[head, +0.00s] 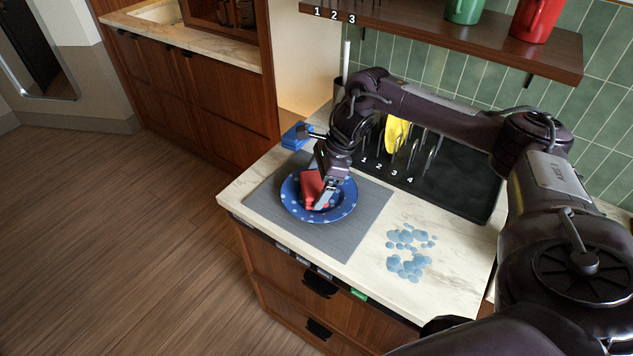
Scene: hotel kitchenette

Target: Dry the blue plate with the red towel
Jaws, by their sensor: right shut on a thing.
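The blue plate (338,208) with light dots lies on a grey mat (345,240) on the counter. My right gripper (321,201) reaches down over the plate and is shut on the folded red towel (310,188). The towel is at the plate's left-middle part and appears to touch its surface; the gripper hides part of it and the plate's far rim. My left gripper does not show.
A black rack (450,190) with numbered slots and a yellow item (396,133) stands behind. A blue item (296,136) lies at the back left. Blue water blobs (408,250) cover the counter at right. A shelf (470,40) with green and red mugs hangs above.

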